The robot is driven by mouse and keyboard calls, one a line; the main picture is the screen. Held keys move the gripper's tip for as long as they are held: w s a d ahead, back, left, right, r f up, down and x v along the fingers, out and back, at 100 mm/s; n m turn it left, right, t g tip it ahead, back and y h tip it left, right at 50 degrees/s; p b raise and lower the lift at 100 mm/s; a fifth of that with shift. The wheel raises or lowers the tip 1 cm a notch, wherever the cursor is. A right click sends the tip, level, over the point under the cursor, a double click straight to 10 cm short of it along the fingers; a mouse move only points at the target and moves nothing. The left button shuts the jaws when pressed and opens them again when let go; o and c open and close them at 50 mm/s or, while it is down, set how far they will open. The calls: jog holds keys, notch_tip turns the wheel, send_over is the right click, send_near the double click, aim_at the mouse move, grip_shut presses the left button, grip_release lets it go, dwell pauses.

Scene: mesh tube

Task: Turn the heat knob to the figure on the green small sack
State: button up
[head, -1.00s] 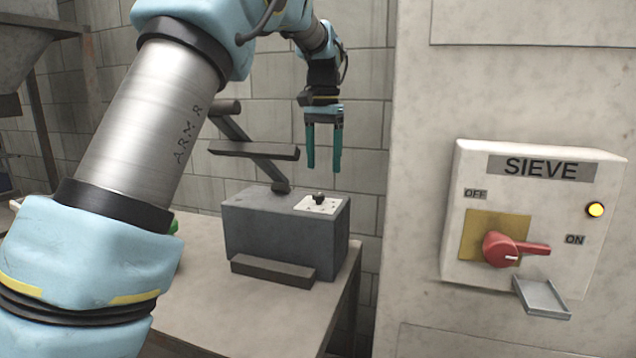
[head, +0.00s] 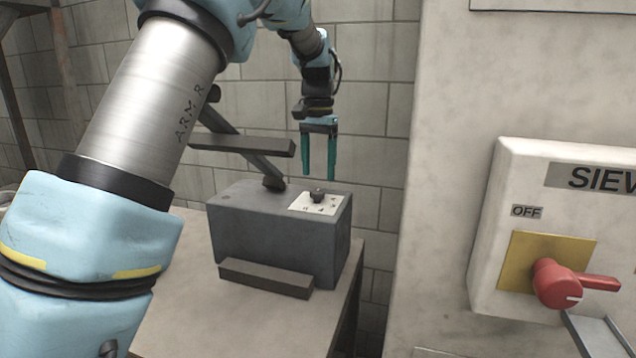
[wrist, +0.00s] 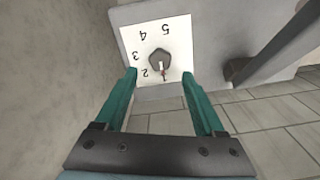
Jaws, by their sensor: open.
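The heat knob (head: 318,194) is a small dark knob on a white dial plate (head: 330,207) on top of a grey box-shaped machine (head: 270,236). In the wrist view the knob (wrist: 159,61) stands on the plate (wrist: 180,40), with figures 1 to 5 around it, seen upside down. Its pale and red mark points at or near the 1. My gripper (head: 320,176) has teal fingers, open and empty, just above the knob. In the wrist view the fingertips (wrist: 160,71) stand either side of the plate's near edge. The green small sack is not in view now.
A dark lever arm with a flat bar (head: 240,146) rises from the machine, left of my gripper. The machine stands on a table (head: 190,300). At right, a pillar carries the sieve switch box (head: 510,180) with a red handle (head: 570,285).

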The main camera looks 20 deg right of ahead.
aim_at(318, 190)
jog(key=shift+f+p, duration=0.3)
jog(key=shift+f, duration=2)
grip_shut()
